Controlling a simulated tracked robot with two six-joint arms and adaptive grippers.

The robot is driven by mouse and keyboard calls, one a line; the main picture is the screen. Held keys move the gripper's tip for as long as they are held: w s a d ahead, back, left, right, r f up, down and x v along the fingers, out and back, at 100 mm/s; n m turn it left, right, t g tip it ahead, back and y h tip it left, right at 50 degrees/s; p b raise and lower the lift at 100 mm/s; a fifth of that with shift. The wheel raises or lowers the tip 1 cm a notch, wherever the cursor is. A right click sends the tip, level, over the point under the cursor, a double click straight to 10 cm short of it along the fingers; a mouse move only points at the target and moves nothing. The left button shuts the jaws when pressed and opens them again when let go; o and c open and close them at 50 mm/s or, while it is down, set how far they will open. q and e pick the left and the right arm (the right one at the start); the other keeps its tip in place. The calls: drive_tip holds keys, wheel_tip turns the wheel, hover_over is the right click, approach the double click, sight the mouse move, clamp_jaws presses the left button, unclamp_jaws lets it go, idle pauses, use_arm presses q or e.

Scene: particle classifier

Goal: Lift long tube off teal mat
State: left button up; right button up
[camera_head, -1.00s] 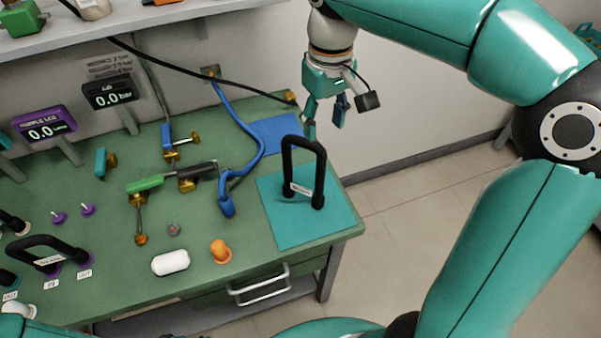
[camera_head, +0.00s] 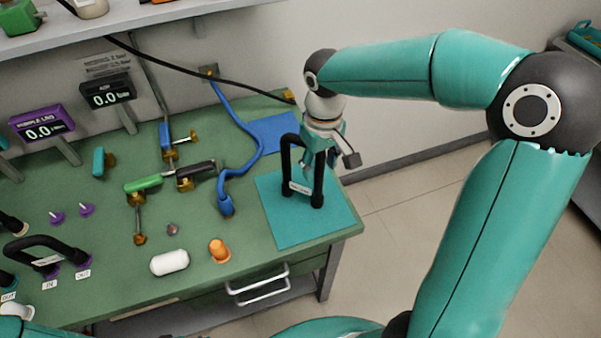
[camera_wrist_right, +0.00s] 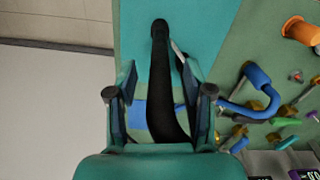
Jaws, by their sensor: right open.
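The long tube (camera_head: 286,168) is a black upside-down U with a white label, standing upright on the teal mat (camera_head: 295,231) at the table's right end. My right gripper (camera_head: 318,165) is at the tube's upper part, pointing down. In the right wrist view the tube (camera_wrist_right: 160,65) runs between the two spread fingers of my right gripper (camera_wrist_right: 159,95), with gaps on both sides. The gripper is open. The tube's top right is partly hidden by the gripper in the head view. My left gripper is not in view.
A blue mat (camera_head: 275,132) lies behind the teal mat. A blue hose (camera_head: 249,165), an orange plug (camera_head: 219,250) and a white capsule (camera_head: 169,262) are to the left. Another black tube (camera_head: 42,245) stands at far left. The floor right of the table is clear.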

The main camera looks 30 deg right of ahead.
clamp_jaws()
drive_tip(key=shift+r, duration=0.15)
idle(0.5)
